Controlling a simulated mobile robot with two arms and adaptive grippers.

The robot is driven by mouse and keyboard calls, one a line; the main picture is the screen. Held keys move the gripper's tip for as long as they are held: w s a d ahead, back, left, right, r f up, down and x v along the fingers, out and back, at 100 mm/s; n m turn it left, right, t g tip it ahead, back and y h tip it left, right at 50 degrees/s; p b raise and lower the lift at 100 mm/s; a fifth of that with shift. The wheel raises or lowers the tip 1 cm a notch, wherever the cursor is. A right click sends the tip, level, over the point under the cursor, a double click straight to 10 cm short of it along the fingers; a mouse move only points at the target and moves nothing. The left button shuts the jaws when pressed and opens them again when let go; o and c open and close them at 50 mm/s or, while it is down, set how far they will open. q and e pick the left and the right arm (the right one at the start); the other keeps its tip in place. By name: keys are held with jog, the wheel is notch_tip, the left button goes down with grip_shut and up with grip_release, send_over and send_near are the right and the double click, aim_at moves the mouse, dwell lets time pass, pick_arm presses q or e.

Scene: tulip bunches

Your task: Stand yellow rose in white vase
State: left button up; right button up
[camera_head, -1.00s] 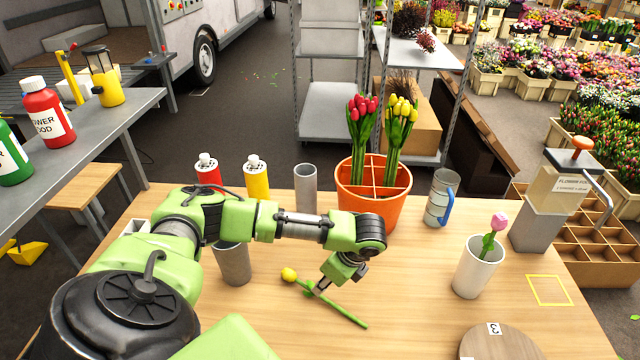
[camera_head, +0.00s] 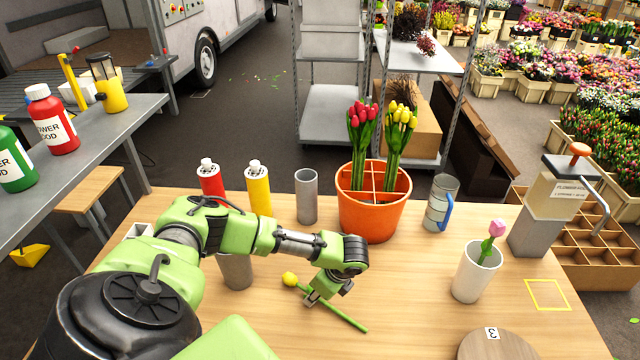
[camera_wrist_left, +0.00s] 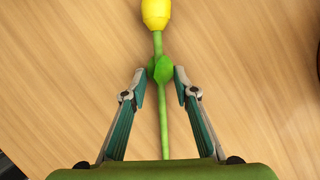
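The yellow rose (camera_head: 290,279) lies on the wooden table, its green stem (camera_head: 345,317) running toward the front right. My left gripper (camera_head: 310,299) is low over the stem just behind the bloom. In the left wrist view the gripper (camera_wrist_left: 160,75) is open, its fingers on either side of the stem near a leaf, with the yellow bloom (camera_wrist_left: 156,14) beyond the fingertips. I cannot tell whether the fingers touch the leaf. The white vase (camera_head: 475,272) stands upright at the right and holds a pink flower (camera_head: 493,232). My right gripper is not in view.
An orange divided pot (camera_head: 372,222) with red and yellow tulips stands at the back. A grey cylinder (camera_head: 306,196), a metal cup with blue handle (camera_head: 440,203) and a round wooden board (camera_head: 497,345) are also on the table. Bare table lies between the rose and the vase.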

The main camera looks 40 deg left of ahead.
pick_arm(q)
jog(key=shift+f, duration=0.1)
grip_shut()
